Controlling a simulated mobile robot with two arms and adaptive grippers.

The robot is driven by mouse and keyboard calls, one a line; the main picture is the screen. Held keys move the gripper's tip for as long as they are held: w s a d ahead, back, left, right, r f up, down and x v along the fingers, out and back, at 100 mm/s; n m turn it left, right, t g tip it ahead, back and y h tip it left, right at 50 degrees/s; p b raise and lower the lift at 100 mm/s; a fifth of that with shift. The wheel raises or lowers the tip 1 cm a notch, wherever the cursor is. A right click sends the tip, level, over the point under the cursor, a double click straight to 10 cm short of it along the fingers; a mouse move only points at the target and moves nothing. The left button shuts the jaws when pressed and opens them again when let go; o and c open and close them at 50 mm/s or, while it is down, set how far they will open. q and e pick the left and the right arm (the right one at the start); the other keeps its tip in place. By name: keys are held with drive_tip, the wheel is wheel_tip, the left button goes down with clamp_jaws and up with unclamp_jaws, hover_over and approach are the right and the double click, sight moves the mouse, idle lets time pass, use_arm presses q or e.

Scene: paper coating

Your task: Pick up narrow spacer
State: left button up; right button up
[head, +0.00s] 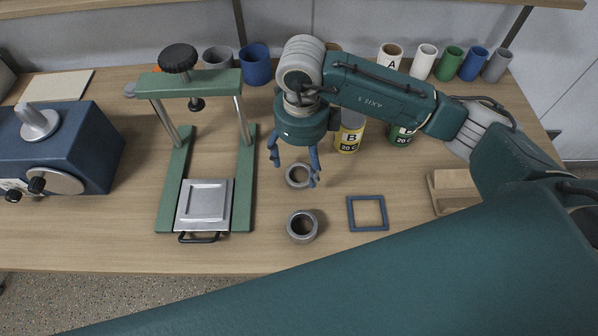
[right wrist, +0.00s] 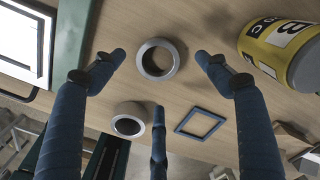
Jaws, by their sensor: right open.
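Two grey rings lie on the wooden bench. The back ring (head: 291,184) is under my right gripper, and the front ring (head: 302,240) sits nearer the bench edge. The front one looks thicker-walled in the head view; I cannot tell for sure which is the narrow spacer. My right gripper (head: 295,166) points down with its blue fingers spread, open and empty. In the right wrist view the back ring (right wrist: 141,60) shows between the spread fingertips (right wrist: 160,72), apparently untouched. The front ring (right wrist: 129,107) is beyond them at lower left. My left gripper is out of view.
A blue square frame (head: 351,214) lies right of the rings. A green press stand (head: 249,185) with a metal plate is to the left. Yellow (head: 348,143) and green (head: 400,136) labelled cans stand behind. A wooden block (head: 452,184) is at right. My arm covers the foreground.

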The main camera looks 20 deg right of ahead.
sight(300, 178)
wheel_tip(300, 178, down, 4)
drive_tip(key=shift+a+r+p, duration=0.1)
drive_tip(key=shift+r+p, duration=0.05)
drive_tip(key=shift+p, duration=0.75)
drive_tip(key=shift+f, duration=0.6)
drive_tip(key=shift+w, duration=0.1)
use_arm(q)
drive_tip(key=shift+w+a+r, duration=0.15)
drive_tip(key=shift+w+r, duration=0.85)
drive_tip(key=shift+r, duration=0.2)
use_arm(e)
drive_tip(key=c, duration=1.2)
